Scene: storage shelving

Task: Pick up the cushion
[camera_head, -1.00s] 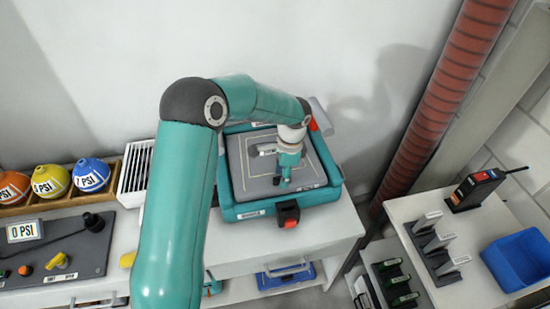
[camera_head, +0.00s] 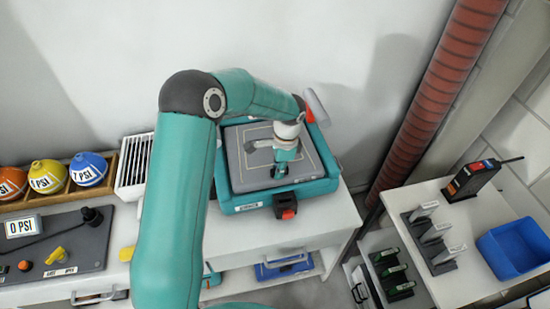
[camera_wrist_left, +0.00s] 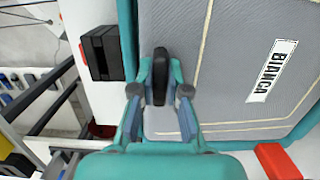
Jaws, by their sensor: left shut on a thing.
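The cushion (camera_head: 244,172) is a flat grey square pad with pale stitched lines, over the teal case (camera_head: 240,203). In the left wrist view the cushion (camera_wrist_left: 225,75) fills much of the picture and bears a white label reading BIANCA. In the left wrist view my left gripper (camera_wrist_left: 160,90) is shut on a black upright grip (camera_wrist_left: 160,65) on the cushion. Whether the cushion rests in the case or hangs just above it I cannot tell. My right gripper is not in view.
Coloured PSI balls (camera_head: 48,177) sit in a wooden rack left of my arm. A control panel (camera_head: 60,250) lies in front of it. A red ribbed pipe (camera_head: 430,115) stands right of the case. A blue bin (camera_head: 515,250) is at far right.

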